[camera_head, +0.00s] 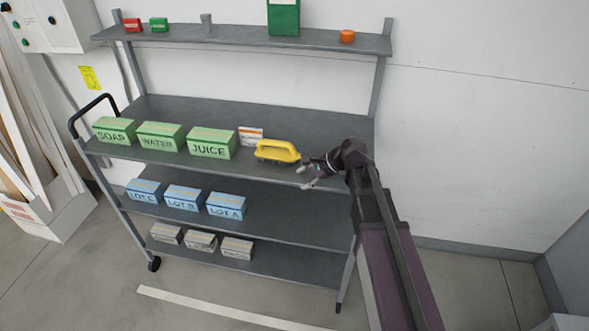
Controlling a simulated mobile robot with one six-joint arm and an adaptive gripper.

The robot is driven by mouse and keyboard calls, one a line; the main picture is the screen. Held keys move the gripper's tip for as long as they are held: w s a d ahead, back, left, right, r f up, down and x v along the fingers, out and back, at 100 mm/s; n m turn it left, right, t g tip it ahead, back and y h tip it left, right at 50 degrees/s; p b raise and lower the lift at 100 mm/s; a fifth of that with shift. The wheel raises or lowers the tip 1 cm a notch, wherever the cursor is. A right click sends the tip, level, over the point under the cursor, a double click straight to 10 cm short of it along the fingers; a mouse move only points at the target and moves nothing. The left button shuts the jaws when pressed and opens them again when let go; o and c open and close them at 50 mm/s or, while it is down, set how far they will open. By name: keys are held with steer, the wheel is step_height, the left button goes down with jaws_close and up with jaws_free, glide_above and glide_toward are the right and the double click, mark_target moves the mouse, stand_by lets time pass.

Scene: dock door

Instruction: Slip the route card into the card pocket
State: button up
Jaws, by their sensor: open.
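A small white card-like piece with an orange-brown band (250,134) stands on the cart's middle shelf, between the green JUICE box and a yellow-handled brush. It may be the route card or its holder; I cannot tell which at this size. I cannot make out a separate card pocket. My gripper (304,177) is open and appears empty, at the front edge of that shelf, just right of the brush and apart from the white piece.
The yellow brush (278,151) lies between my gripper and the white piece. Green boxes marked SOAP (114,131), WATER (160,136) and JUICE (211,143) stand left. Blue LOT boxes (183,198) are below. The shelf (330,122) behind the brush is clear.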

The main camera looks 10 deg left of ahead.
steer(key=s+d+f+n+h, duration=0.1)
steer(key=s+d+n+h, duration=0.2)
steer(key=d, duration=0.4)
steer(key=s+d+f+n+h, duration=0.2)
steer(key=s+d+n, duration=0.3)
steer(key=d, duration=0.3)
steer(key=s+d+f+n+g+h, duration=0.1)
steer(key=s+d+f+n+h, duration=0.1)
steer(key=d, duration=0.6)
steer(key=s+n+h, duration=0.1)
steer(key=s+h, duration=0.1)
steer(key=shift+s+d+f+n, duration=0.25)
steer(key=shift+s+n, duration=0.05)
steer(key=shift+n, duration=0.1)
steer(key=shift+a, duration=0.2)
